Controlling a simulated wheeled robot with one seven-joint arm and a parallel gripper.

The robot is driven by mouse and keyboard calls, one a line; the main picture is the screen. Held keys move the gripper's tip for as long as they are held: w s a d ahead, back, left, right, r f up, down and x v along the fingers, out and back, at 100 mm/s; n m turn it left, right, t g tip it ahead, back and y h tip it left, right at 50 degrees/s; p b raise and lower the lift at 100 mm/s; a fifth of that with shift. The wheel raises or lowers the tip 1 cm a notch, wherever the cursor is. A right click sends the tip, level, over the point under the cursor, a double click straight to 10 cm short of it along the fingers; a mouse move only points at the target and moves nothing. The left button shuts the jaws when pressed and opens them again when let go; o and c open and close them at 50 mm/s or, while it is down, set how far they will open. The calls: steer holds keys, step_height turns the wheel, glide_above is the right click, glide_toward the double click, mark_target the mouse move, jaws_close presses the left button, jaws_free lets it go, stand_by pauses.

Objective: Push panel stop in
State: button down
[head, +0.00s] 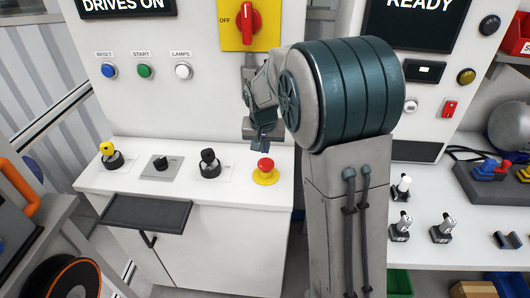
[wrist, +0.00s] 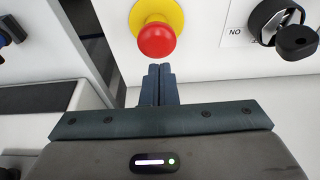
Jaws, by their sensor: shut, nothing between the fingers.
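The panel stop is a red mushroom button (head: 265,165) on a yellow round base, on the white sloped console top. It also shows in the wrist view (wrist: 156,41), at the top centre. My gripper (head: 262,143) is above the button in the head view, with its fingers pointing down. In the wrist view my gripper's fingertips (wrist: 160,68) are together and empty, just below the red button in the picture. I cannot tell whether they touch the button.
A black key switch (wrist: 283,27) is beside the stop; more knobs (head: 159,162) stand left on the console. A dark shelf (head: 147,213) juts from the console front. A red rotary switch (head: 247,22) is above. A bench (head: 440,205) with small controls is right.

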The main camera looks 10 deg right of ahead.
mark_target(265, 161)
steer(key=shift+f, duration=1.7)
